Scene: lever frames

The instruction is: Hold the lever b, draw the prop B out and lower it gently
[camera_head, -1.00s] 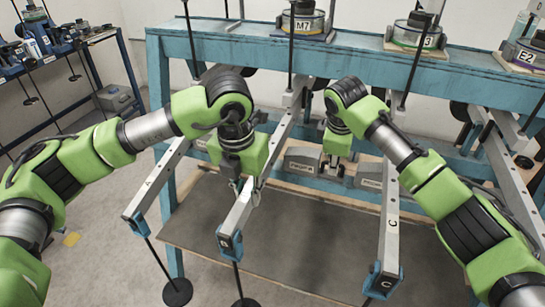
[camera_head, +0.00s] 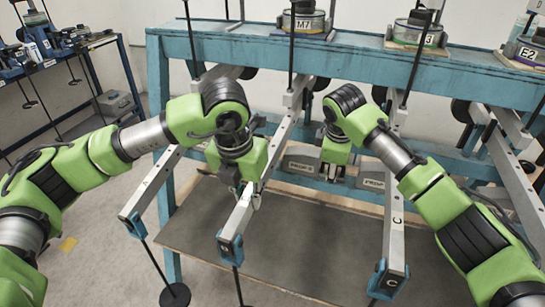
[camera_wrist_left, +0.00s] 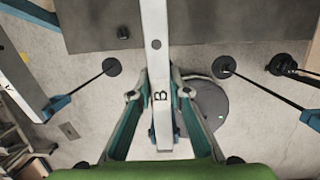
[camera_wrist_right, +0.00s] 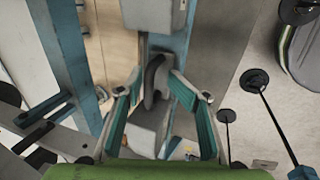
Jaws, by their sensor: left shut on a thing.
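Lever b (camera_head: 235,232) is a pale bar with a blue end. It slopes down toward me from the blue bench, and its letter B shows in the left wrist view (camera_wrist_left: 160,120). My left gripper (camera_head: 247,196) is shut on lever b, one finger on each side of the bar. Prop B (camera_head: 300,165) is a grey labelled block on the frame behind the lever, partly covered by my arms. My right gripper (camera_head: 333,176) is beside it. In the right wrist view its fingers (camera_wrist_right: 158,88) are apart, with a dark upright handle (camera_wrist_right: 154,78) between them; contact is not visible.
Lever A (camera_head: 155,183) slopes down at left and lever C (camera_head: 391,235) at right, each with a hanging rod. The blue bench (camera_head: 240,42) carries weights such as M7 (camera_head: 303,22). A dark board (camera_head: 300,240) lies below the levers.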

